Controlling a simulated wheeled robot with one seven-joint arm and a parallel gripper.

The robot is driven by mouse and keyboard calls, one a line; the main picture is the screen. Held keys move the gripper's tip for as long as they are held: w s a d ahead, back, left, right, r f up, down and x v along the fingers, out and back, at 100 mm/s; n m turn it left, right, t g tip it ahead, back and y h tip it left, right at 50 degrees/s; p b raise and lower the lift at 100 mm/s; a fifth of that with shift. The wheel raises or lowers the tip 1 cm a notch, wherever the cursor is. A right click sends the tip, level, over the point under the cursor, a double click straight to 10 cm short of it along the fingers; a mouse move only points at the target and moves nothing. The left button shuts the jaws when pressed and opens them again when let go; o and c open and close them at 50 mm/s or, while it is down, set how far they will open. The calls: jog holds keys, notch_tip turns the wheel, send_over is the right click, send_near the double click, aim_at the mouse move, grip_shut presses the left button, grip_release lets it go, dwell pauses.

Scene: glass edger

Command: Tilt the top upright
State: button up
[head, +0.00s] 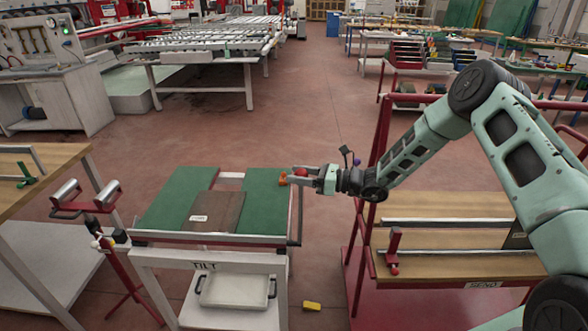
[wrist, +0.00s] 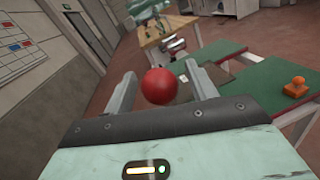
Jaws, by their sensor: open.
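The top (head: 265,205) is a pair of green panels lying about flat on a white frame marked TILT. It also shows in the wrist view (wrist: 262,97). A dark lever (head: 298,218) stands along its right side; the red ball knob (head: 300,172) appears to be at its upper end. My gripper (head: 301,176) points left at the knob, past the top's right edge. In the wrist view, the red knob (wrist: 160,86) sits between the open fingers of my gripper (wrist: 160,72), with a gap visible on the right. Contact with the left finger is unclear.
A brown board (head: 215,212) with a label lies on the top. An orange object (wrist: 296,86) stands near its right edge. A red cart (head: 385,240) with wooden shelves is at right, and a roller stand (head: 85,203) at left. A yellow block (head: 312,306) lies on the floor.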

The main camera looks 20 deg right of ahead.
jog(key=shift+x, duration=0.85)
jog(key=shift+c, duration=0.4)
grip_shut()
